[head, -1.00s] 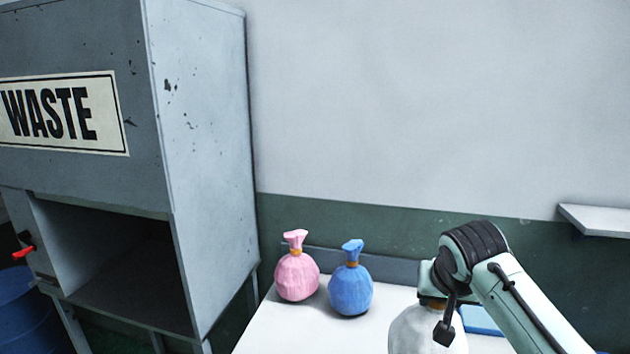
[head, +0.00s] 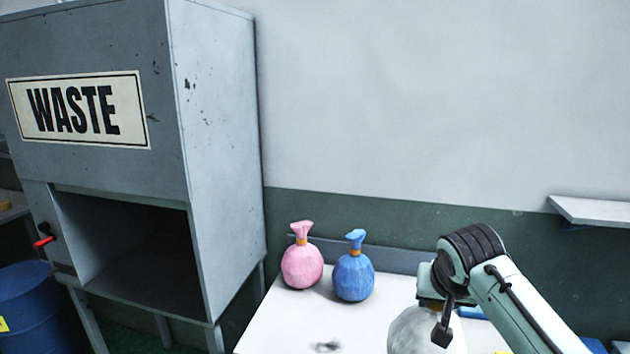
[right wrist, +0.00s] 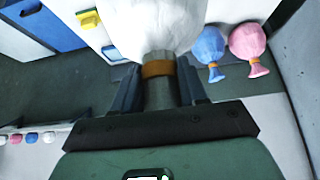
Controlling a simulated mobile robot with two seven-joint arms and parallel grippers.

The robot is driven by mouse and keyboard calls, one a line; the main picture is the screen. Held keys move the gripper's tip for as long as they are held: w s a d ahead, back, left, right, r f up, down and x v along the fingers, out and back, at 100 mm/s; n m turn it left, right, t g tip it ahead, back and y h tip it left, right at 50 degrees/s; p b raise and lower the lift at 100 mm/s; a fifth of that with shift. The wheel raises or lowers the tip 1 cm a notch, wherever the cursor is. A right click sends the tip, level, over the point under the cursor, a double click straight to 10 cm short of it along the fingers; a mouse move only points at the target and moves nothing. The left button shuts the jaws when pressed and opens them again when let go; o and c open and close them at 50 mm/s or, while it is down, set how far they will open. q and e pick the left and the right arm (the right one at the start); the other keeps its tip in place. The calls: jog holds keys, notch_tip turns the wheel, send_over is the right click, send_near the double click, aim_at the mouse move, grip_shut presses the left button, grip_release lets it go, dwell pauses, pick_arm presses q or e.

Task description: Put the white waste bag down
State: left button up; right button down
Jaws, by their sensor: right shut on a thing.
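The white waste bag (head: 412,333) is at the lower right of the head view, cut off by the bottom edge. My right gripper (head: 437,300) is above it, shut on its neck. In the right wrist view the white bag (right wrist: 152,25) fills the top middle, and its orange tie (right wrist: 158,68) sits between the fingers of my right gripper (right wrist: 160,92). I cannot tell whether the bag touches the white table (head: 285,325). My left gripper is not in view.
A pink bag (head: 302,266) and a blue bag (head: 353,275) stand on the table left of the white bag. A grey WASTE cabinet (head: 225,150) with an open bay (head: 135,250) stands at the left. A blue barrel (head: 35,305) is beside it. A shelf (head: 595,211) is on the right wall.

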jog(key=x, duration=0.4)
jog(key=shift+a+f, duration=0.2)
jog(key=shift+f, duration=0.25)
jog(key=shift+n, duration=0.3)
jog(key=f, duration=0.9)
jog(key=shift+w+a+f, duration=0.2)
jog(key=shift+w+a, duration=0.1)
jog(key=shift+a, duration=0.1)
jog(key=shift+n+y, duration=0.6)
jog(key=f, duration=0.2)
jog(key=s+a+f, duration=0.1)
jog(key=f, duration=0.2)
jog(key=s+f, duration=0.1)
jog(key=f, duration=0.2)
jog(key=shift+s+a, duration=0.1)
jog(key=shift+a, duration=0.3)
jog(key=s+a+f, duration=0.1)
jog(key=s+f, duration=0.2)
jog(key=f, duration=0.5)
jog(key=s+a+f+n, duration=0.1)
jog(key=s+f, duration=0.2)
jog(key=f, duration=0.5)
jog(key=shift+s+a+f+y, duration=0.2)
jog(key=shift+s+y, duration=0.1)
jog(key=shift+s, duration=0.05)
